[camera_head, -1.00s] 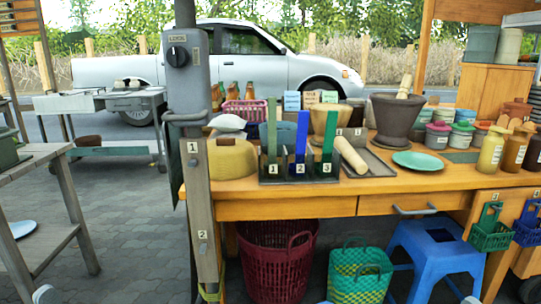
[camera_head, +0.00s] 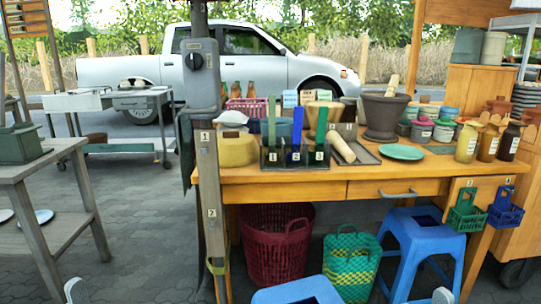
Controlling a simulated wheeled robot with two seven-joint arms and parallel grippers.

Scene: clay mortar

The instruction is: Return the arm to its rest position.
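Neither gripper can be made out. A small pale rounded piece shows at the bottom edge on the left and another on the right, likely parts of my arms. No fingers show, and nothing held is seen. The dark clay mortar (camera_head: 385,118) stands upright on the wooden table (camera_head: 290,190), with a wooden pestle (camera_head: 392,86) leaning in it. A lighter mortar (camera_head: 322,112) stands to its left. Another pestle (camera_head: 341,149) lies tilted at the grey tray (camera_head: 367,157). A green plate (camera_head: 401,152) lies at the right of the tray.
A post (camera_head: 208,180) stands at the table's left end. Below are a red basket (camera_head: 275,250), a green woven basket (camera_head: 350,270), a blue stool (camera_head: 420,240) and another blue stool (camera_head: 298,290) at the bottom edge. A side table (camera_head: 50,170) stands left. Paving between is clear.

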